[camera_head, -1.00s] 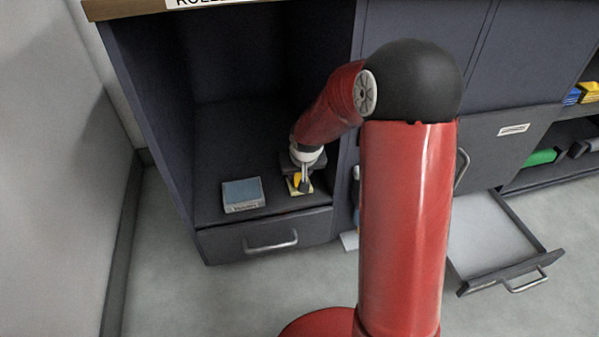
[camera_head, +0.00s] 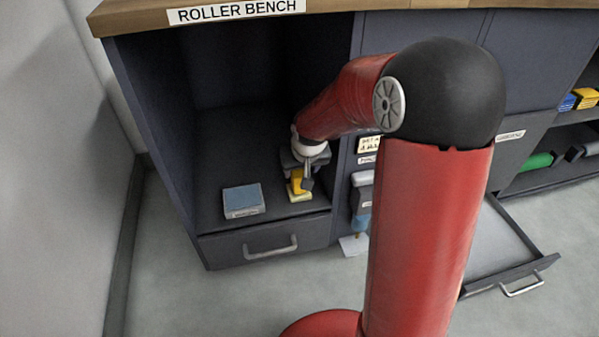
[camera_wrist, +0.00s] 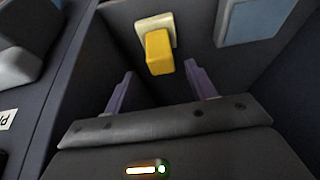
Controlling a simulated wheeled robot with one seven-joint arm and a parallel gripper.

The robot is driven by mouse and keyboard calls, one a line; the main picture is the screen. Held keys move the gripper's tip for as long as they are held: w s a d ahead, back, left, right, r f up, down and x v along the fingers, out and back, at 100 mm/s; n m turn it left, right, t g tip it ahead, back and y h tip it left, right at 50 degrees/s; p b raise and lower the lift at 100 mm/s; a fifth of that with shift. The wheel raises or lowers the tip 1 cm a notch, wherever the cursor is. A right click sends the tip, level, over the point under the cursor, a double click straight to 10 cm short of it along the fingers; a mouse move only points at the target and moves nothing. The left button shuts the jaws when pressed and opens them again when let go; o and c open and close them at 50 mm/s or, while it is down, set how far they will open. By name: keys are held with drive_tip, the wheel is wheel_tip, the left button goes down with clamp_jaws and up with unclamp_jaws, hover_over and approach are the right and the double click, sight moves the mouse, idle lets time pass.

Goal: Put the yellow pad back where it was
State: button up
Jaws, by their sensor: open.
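The yellow pad (camera_head: 297,181) is in the open bay under the roller bench, at the right of the shelf. In the wrist view the yellow pad (camera_wrist: 159,52) is a yellow block on a pale cream base (camera_wrist: 143,22); the base also shows in the head view (camera_head: 303,197). My gripper (camera_head: 308,182) is at the pad, partly covering it in the head view. In the wrist view my gripper (camera_wrist: 160,69) is open, one finger on each side of the pad's near end, with gaps visible. It holds nothing.
A blue pad on a labelled base (camera_head: 243,199) lies left of the yellow pad. The bay's right wall is close to my arm. A shut drawer (camera_head: 270,243) is below. Another drawer (camera_head: 510,250) stands open at the right. Tools hang on the cabinet front (camera_head: 361,200).

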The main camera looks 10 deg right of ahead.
drive_tip(key=s+r+h, duration=0.1)
drive_tip(key=s+r, duration=1.3)
drive_tip(key=s+r+t+y, duration=0.1)
drive_tip(key=s+r, duration=0.1)
drive_tip(key=s, duration=1)
drive_tip(key=shift+p, duration=0.45)
drive_tip(key=shift+s+r, duration=0.1)
